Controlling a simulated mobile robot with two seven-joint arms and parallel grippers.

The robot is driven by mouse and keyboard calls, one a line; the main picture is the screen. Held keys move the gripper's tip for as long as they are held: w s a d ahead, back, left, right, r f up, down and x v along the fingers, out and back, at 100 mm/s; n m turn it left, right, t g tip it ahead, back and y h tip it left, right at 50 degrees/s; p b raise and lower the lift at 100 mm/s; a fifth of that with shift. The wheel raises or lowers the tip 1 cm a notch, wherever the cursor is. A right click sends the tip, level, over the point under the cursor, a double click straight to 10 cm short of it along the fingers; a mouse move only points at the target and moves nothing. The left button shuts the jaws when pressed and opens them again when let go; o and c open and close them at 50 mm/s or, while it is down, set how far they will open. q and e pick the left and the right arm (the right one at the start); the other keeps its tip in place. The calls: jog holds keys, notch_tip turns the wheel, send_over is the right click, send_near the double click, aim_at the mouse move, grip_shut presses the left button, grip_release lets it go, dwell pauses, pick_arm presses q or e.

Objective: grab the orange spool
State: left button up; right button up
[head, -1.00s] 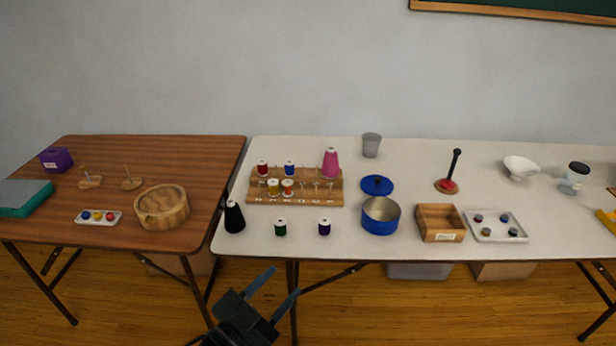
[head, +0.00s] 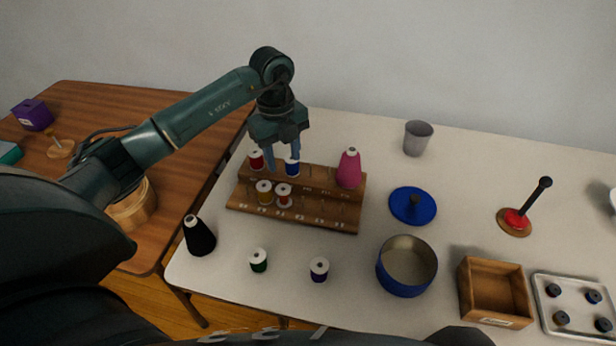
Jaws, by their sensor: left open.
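The orange spool (head: 284,197), with white ends, stands in the front row of the wooden spool rack (head: 330,222), just right of a yellow spool (head: 264,194). My left gripper (head: 283,160) is open and empty, pointing down over the rack's back row. Its fingertips appear above and behind the orange spool in the picture, apart from it. A blue spool (head: 292,169) is close to the right finger, and whether they touch cannot be told. My right gripper is not in view.
A red spool (head: 256,160) and a pink cone (head: 348,168) stand on the rack's back row. Black (head: 199,236), green (head: 259,261) and purple (head: 319,269) thread stand in front. A blue pot (head: 406,272) and its lid (head: 413,205) are to the right.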

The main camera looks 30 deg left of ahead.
aim_at(284, 192)
pick_arm(q)
jog(key=shift+y, duration=0.3)
jog(key=f, duration=0.4)
jog(key=a+f, duration=0.1)
jog(key=f, duration=0.2)
jog(key=shift+w+a, duration=0.1)
jog(key=shift+d+f+p, duration=0.15)
jog(key=shift+f+p, duration=0.1)
jog(key=shift+f, duration=1.15)
jog(key=shift+d+f+p, duration=0.15)
jog(key=shift+f+p, duration=0.1)
jog(key=shift+f, duration=1.1)
jog(key=c, duration=0.7)
